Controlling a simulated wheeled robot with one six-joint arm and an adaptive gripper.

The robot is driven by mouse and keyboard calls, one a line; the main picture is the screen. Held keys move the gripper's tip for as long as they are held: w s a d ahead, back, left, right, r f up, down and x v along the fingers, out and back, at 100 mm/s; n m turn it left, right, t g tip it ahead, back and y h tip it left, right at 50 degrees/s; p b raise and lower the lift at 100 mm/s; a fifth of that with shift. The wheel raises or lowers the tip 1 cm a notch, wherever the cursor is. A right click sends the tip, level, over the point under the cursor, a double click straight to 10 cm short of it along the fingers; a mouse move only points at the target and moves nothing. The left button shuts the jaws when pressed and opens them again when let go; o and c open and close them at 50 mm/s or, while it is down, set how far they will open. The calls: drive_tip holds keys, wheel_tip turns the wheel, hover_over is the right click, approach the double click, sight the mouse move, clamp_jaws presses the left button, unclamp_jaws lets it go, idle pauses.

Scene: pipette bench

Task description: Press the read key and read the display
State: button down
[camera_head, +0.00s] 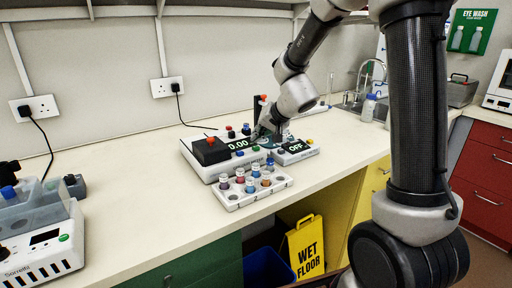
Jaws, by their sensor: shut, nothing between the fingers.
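A white instrument (208,163) with a dark top block stands on the bench, and its display (238,144) reads "0.00". A blue key (240,153) and a green key (256,149) sit below that display. A second unit (297,156) to its right has a display (296,148) that reads "OFF". I cannot tell which key is the read key. My gripper (259,137) is shut and empty, low over the instruments, just right of the "0.00" display. Its fingertips are small in view; I cannot tell whether they touch anything. The gripper and wrist hide part of the units behind.
A white rack (232,200) of several coloured vials stands in front of the instruments. Another white device (42,252) is at the far left. A sink (352,106) and bottle (368,108) are at the back right.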

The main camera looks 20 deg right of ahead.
drive_tip(key=shift+f, duration=0.35)
drive_tip(key=shift+f, duration=0.45)
idle(0.5)
drive_tip(key=shift+r, duration=0.9)
wheel_tip(320, 180, up, 6)
idle(0.4)
idle(0.4)
